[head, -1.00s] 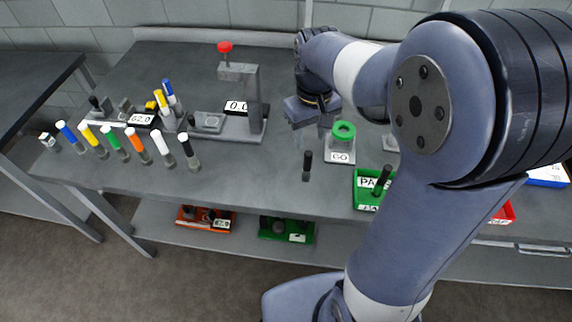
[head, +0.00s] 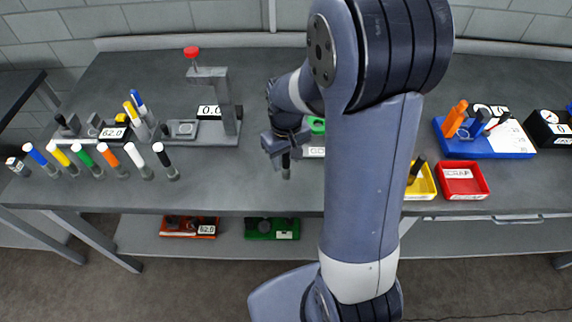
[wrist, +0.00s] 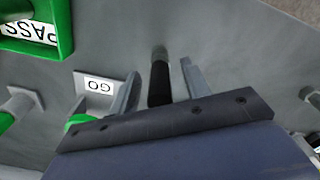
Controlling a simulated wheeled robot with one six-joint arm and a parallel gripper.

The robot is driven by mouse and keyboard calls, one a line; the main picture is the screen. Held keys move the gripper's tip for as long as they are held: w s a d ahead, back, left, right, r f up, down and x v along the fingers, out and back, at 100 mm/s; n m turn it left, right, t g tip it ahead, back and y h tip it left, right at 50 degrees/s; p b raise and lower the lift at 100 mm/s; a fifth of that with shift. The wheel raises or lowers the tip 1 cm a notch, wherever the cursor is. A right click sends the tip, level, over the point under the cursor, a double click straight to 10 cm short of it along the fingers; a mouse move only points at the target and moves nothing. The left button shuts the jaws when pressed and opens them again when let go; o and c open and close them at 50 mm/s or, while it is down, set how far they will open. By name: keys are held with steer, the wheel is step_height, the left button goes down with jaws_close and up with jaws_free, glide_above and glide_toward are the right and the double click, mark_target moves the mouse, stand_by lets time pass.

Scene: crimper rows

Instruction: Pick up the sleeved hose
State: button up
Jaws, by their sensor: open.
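A hose with a black sleeve (head: 286,171) stands upright and alone on the grey bench, near the front edge. In the wrist view the black-sleeved hose (wrist: 160,84) lies between the two fingers, with its grey end beyond the sleeve. My gripper (head: 284,152) is right above it in the head view and hides its upper part. My gripper (wrist: 160,74) is open in the wrist view, with one finger on each side of the hose. A gap shows on both sides, and I cannot tell whether the fingertips reach far down beside the sleeve.
A green ring gauge (head: 316,126) marked GO stands close behind, partly hidden by my arm. A green PASS tray (wrist: 62,30) is nearby. A row of coloured hoses (head: 100,160) and a press (head: 222,105) stand left. Yellow (head: 425,178) and red trays (head: 462,181) are right.

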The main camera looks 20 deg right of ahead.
steer(key=shift+f, duration=0.3)
steer(key=shift+c, duration=0.3)
jaws_close()
